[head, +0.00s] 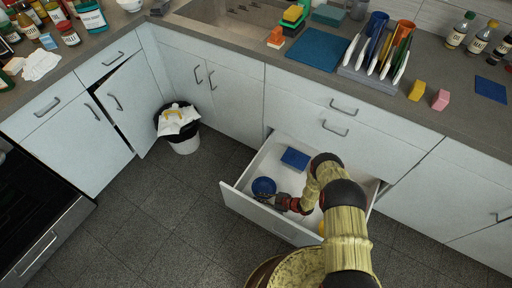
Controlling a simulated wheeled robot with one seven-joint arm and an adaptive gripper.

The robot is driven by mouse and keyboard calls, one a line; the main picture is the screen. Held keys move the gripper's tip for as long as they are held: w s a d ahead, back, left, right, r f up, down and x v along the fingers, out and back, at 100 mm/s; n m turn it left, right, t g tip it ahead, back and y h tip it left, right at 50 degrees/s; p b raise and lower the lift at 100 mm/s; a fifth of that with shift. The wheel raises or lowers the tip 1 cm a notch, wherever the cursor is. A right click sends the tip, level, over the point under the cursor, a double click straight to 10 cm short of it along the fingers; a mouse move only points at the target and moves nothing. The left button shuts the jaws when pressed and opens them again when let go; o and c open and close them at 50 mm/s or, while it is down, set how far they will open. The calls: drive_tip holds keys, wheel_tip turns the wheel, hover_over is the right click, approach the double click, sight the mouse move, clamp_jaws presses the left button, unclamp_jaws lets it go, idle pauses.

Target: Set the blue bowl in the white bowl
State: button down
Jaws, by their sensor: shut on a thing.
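The blue bowl (263,186) is inside the open drawer, near its left side. My gripper (276,200) reaches down into the drawer from the right and is shut on the bowl's near rim. The fingertips are small and dark here, and I cannot tell whether the bowl is lifted off the drawer floor. A white bowl (130,4) stands on the counter at the top left, cut by the picture's upper edge. Its inside is barely visible.
The open drawer (237,199) also holds a blue block (295,158); my arm hides its right part. A bin (184,143) stands left of it. A cabinet door (130,104) is ajar. A dish rack (370,84), bottles and a sink (215,12) occupy the counter.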

drive_tip(key=w+d+r+m+t+h, duration=0.2)
drive_tip(key=w+r, duration=0.1)
drive_tip(key=r, duration=0.7)
drive_tip(key=w+d+r+m+t+h+p, duration=0.15)
drive_tip(key=w+r, duration=0.25)
drive_tip(key=r, duration=0.5)
drive_tip(key=w+d+r+m+t+h, duration=0.2)
drive_tip(key=w+r+m, duration=0.1)
drive_tip(key=r, duration=0.7)
drive_tip(key=s+d+r+m+h, duration=0.2)
drive_tip(key=s+d+r+m, duration=0.1)
drive_tip(key=r, duration=0.7)
drive_tip(key=s+d+r+m+t+h, duration=0.1)
drive_tip(key=s+d+r+m+h, duration=0.2)
drive_tip(key=r, duration=0.8)
drive_tip(key=s+d+p, duration=0.1)
drive_tip(key=s+d, duration=0.1)
drive_tip(key=s, duration=0.2)
drive_tip(key=shift+s+d+h, duration=0.2)
drive_tip(key=shift+d+h, duration=0.1)
drive_tip(key=shift+h, duration=0.05)
drive_tip(key=shift+r+t, duration=0.1)
drive_tip(key=shift+t, duration=0.15)
drive_tip(key=shift+d, duration=0.1)
